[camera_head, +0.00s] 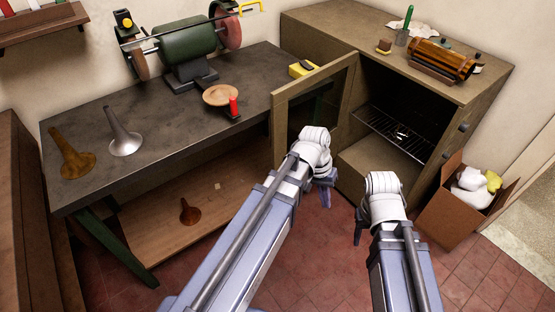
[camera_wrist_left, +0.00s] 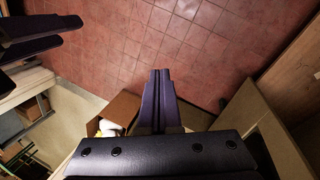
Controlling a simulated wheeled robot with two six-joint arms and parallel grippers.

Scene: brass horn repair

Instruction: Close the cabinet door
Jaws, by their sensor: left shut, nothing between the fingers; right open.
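The cabinet (camera_head: 400,70) is a brown wooden unit right of the workbench. Its door (camera_head: 314,95), a wooden frame with a dark pane, stands swung open on the left side, and the inside with a wire rack (camera_head: 398,134) shows. My left gripper (camera_head: 326,192) is in front of the open door, near its lower right edge; I cannot tell whether it touches the door. In the left wrist view its fingers (camera_wrist_left: 156,100) are shut together with nothing between them. My right gripper (camera_head: 358,238) is lower and further right, in front of the cabinet, open; its fingers are partly hidden.
A cardboard box (camera_head: 465,205) with white and yellow contents stands on the floor right of the cabinet. The workbench (camera_head: 170,130) at left holds a grinder (camera_head: 188,52) and two horn bells. Red tiled floor (camera_head: 300,265) is clear around my arms.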

